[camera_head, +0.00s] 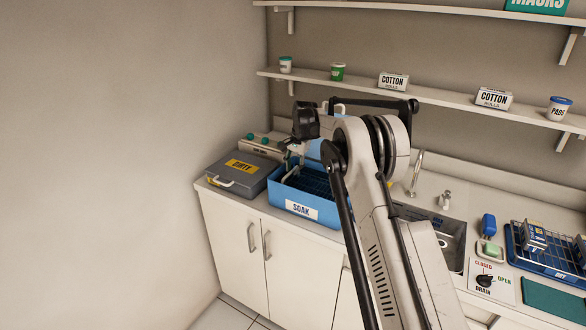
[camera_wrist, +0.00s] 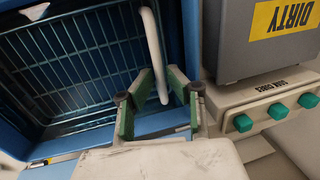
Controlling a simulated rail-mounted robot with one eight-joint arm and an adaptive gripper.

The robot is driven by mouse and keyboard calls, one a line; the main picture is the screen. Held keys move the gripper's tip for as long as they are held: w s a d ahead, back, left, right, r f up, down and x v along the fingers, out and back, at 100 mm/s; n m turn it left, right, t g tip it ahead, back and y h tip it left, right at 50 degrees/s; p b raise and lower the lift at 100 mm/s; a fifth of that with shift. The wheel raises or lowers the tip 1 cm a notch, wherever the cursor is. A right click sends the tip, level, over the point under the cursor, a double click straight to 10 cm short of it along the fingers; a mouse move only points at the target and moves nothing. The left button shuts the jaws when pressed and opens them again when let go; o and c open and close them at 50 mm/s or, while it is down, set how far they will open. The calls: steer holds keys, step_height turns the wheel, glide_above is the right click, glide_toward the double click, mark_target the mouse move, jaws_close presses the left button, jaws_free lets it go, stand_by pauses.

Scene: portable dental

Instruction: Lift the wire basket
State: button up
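The wire basket (camera_head: 314,181) sits inside a blue tub labelled SOAK (camera_head: 324,211) on the counter. In the wrist view the basket's wire grid (camera_wrist: 75,60) fills the left side, within the tub's blue walls. Its pale bar handle (camera_wrist: 152,45) runs down from the top edge to my gripper. My gripper (camera_wrist: 160,74) has its green-padded fingers apart, one on each side of the handle's lower end. A gap shows between the fingers and the handle. In the head view my gripper (camera_head: 293,155) is over the tub's left part, and my arm partly hides the tub.
A grey box labelled DIRTY (camera_head: 232,177) stands close left of the tub. A unit with green knobs (camera_head: 262,143) is behind it. A sink (camera_head: 447,232) and a blue tray with a rack (camera_head: 560,262) are to the right. Shelves (camera_head: 440,99) hang above.

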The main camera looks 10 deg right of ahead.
jaws_close()
step_height(320, 180, up, 8)
steer(key=shift+f+p, duration=0.1)
steer(key=shift+p, duration=0.25)
steer(key=shift+o, duration=2.1)
jaws_free()
step_height(320, 180, up, 12)
steer(key=s+d, duration=0.1)
steer(key=shift+s+d, duration=0.3)
steer(key=shift+d, duration=0.1)
